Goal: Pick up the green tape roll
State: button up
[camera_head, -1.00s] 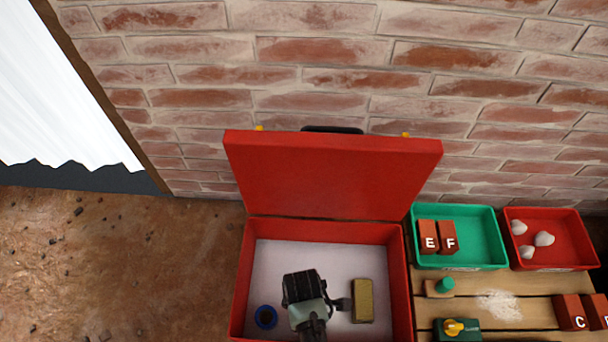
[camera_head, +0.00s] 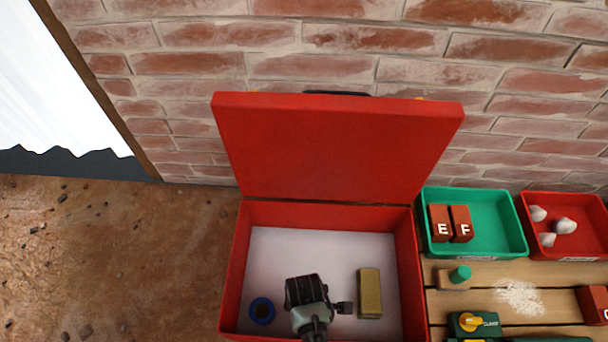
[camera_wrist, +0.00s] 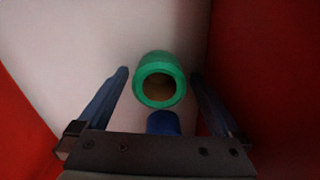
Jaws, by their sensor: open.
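The green tape roll (camera_wrist: 160,80) shows in the wrist view on the pale floor of the red case, its round opening facing the camera. My gripper (camera_wrist: 160,75) is open, with one blue finger on each side of the roll and gaps between. Whether the fingertips reach down to the roll's height I cannot tell. In the head view my gripper (camera_head: 308,298) is over the case floor, and the green roll does not show there. A blue roll (camera_head: 262,310) lies left of the gripper; a blue thing (camera_wrist: 163,122) also shows just below the green roll in the wrist view.
The red case (camera_head: 233,270) has upright walls and a raised lid (camera_head: 335,150) against the brick wall. A brass-coloured block (camera_head: 369,292) lies right of my gripper. A green tray (camera_head: 490,248) and a red tray (camera_head: 575,252) stand on slats to the right.

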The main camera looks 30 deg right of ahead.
jog(key=shift+f, duration=0.3)
jog(key=c, duration=1.4)
jog(key=shift+r, duration=0.15)
